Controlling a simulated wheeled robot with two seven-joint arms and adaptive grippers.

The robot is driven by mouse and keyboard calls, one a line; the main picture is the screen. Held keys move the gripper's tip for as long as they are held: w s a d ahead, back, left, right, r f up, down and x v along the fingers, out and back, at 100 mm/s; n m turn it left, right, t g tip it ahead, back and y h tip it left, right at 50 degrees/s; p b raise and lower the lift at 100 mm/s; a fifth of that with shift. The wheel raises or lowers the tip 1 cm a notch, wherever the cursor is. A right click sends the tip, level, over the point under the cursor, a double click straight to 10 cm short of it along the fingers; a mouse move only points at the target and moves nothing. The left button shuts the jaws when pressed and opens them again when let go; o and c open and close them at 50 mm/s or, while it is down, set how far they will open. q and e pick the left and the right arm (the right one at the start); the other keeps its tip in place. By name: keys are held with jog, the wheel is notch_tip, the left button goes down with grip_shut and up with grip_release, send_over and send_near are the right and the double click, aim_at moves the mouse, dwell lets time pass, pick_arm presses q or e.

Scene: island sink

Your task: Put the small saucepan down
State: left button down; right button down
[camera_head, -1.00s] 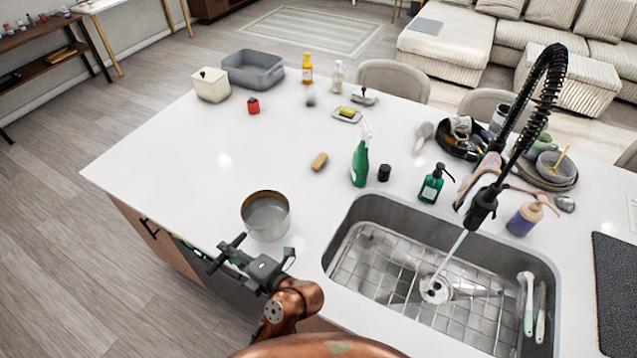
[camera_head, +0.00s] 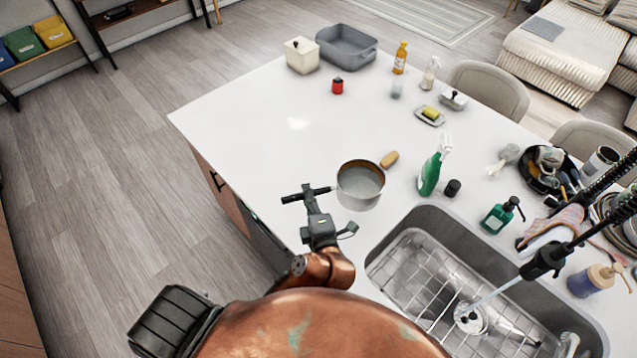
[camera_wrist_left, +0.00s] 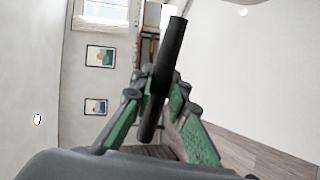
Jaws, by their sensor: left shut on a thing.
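My left gripper (camera_head: 312,191) is shut on the handle, left of the pot. The left wrist view shows the black handle (camera_wrist_left: 174,50) between the green fingers (camera_wrist_left: 158,88); the pot barely shows there. My right gripper is not in view.
The white counter (camera_head: 250,125) is clear left of and behind the pot. The sink (camera_head: 405,260) is at front right.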

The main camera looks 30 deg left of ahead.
pick_arm(q)
jog(key=w+a+f, duration=0.2)
jog(key=a+f, duration=0.1)
jog(key=f, duration=0.1)
jog(key=w+a+f, duration=0.3)
jog(key=a+f, duration=0.1)
jog(key=w+a+f, duration=0.3)
jog(key=f, duration=0.1)
jog(key=shift+a, duration=0.2)
jog(key=shift+f, duration=0.35)
jog(key=c, duration=1.9)
grip_release()
jog(key=shift+f, duration=0.1)
